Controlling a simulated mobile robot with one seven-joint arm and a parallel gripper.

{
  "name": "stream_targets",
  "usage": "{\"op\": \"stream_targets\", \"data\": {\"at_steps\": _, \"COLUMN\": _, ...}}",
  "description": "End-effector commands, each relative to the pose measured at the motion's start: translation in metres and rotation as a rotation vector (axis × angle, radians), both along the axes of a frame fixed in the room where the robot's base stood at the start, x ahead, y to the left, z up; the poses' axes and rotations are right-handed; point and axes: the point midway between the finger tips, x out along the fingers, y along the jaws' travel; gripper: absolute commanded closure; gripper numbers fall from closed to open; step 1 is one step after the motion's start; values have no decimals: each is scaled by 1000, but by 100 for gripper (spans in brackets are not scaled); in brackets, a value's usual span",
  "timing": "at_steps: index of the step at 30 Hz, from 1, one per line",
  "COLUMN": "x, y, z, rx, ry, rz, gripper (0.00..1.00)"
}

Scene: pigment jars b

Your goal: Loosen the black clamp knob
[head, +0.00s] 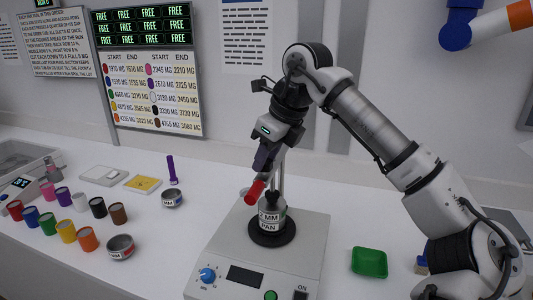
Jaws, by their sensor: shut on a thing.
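My gripper (263,161) points down and to the left, just left of a thin upright metal rod (282,182). A red cylinder-like thing (255,192) sticks out tilted below its dark fingers, and the gripper appears shut on it. Below is a small grey vessel labelled PAN (271,219), with a dark top, on a black disc (272,238) on a white bench device (225,262). I cannot clearly make out the black clamp knob; my gripper may hide it.
Several coloured jars (66,231) stand in rows at the left, near two small steel bowls (120,247). A purple upright tool (172,170) stands behind them.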

Motion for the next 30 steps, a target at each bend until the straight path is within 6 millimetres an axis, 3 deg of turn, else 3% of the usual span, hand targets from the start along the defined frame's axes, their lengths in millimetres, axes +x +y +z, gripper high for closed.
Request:
{"op": "stream_targets", "data": {"at_steps": 23, "x": 1, "y": 0, "z": 0, "rx": 0, "ry": -2, "rz": 95, "gripper": 90}}
{"op": "stream_targets", "data": {"at_steps": 24, "x": 1, "y": 0, "z": 0, "rx": 0, "ry": -2, "rz": 95, "gripper": 62}}
{"op": "stream_targets", "data": {"at_steps": 28, "x": 1, "y": 0, "z": 0, "rx": -1, "ry": -1, "rz": 95, "gripper": 45}}
{"op": "stream_targets", "data": {"at_steps": 30, "x": 1, "y": 0, "z": 0, "rx": -1, "ry": -1, "rz": 95, "gripper": 45}}
